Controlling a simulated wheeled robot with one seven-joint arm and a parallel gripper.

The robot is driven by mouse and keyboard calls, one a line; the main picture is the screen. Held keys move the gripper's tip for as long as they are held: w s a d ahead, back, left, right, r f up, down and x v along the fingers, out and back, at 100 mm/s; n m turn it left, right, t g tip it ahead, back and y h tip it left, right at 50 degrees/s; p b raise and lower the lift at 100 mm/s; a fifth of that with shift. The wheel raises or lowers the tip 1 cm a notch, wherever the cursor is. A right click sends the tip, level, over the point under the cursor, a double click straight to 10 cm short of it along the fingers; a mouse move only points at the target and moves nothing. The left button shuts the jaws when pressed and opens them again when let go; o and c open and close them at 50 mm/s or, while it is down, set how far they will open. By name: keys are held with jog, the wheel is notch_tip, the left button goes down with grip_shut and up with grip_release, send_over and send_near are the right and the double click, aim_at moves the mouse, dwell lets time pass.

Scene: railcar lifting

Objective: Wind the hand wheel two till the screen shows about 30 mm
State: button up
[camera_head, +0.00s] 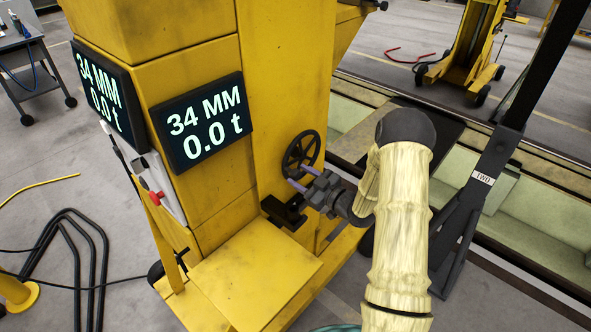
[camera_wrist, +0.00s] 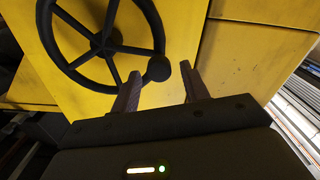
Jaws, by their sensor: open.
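The black hand wheel (camera_head: 301,154) sits on the side of the yellow lifting jack (camera_head: 285,75). It has spokes and a round knob (camera_wrist: 159,68) on its rim, seen in the wrist view. The screen (camera_head: 202,122) on the jack reads 34 MM and 0.0 t; a second screen (camera_head: 103,95) on the adjoining face shows the same. My gripper (camera_head: 299,177) is open and empty, just below the wheel. In the wrist view my gripper (camera_wrist: 160,90) has its fingers apart, with the knob a little beyond and between them; I cannot see contact.
A dark post (camera_head: 480,150) with a label reading TWO stands to the right of my arm. A yellow platform (camera_head: 245,275) juts out below the screens. Black cables (camera_head: 75,250) lie on the floor at left. Another yellow jack (camera_head: 468,50) stands at the back.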

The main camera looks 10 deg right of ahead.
jog(key=shift+x, duration=1.35)
grip_shut()
jog(key=shift+a+f, duration=0.1)
jog(key=shift+f, duration=0.1)
